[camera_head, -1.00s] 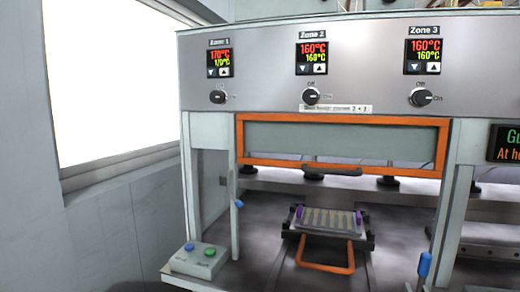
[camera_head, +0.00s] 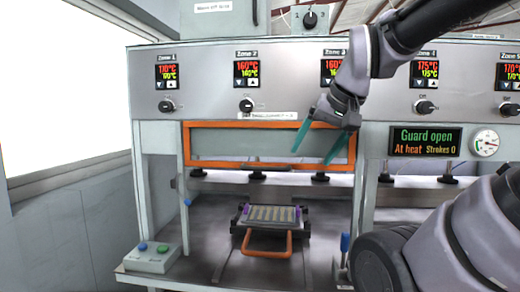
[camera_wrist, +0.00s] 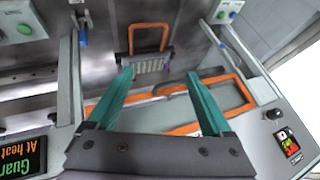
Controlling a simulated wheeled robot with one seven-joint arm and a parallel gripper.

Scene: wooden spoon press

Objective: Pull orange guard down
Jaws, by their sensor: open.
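The orange-framed guard (camera_head: 222,124) is raised across the upper opening of the press, with a clear panel inside its frame. In the wrist view its orange frame (camera_wrist: 235,84) shows behind my fingers. My gripper (camera_head: 318,158) is open, its two green fingers apart and pointing down-left in front of the guard's right part. In the wrist view my gripper (camera_wrist: 158,95) has nothing between its fingertips.
A tray with an orange handle (camera_head: 267,254) sits in the press below the guard. A button box (camera_head: 152,257) stands at the lower left. The display (camera_head: 426,141) reads "Guard open". Blue-tipped levers (camera_head: 345,242) flank the opening.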

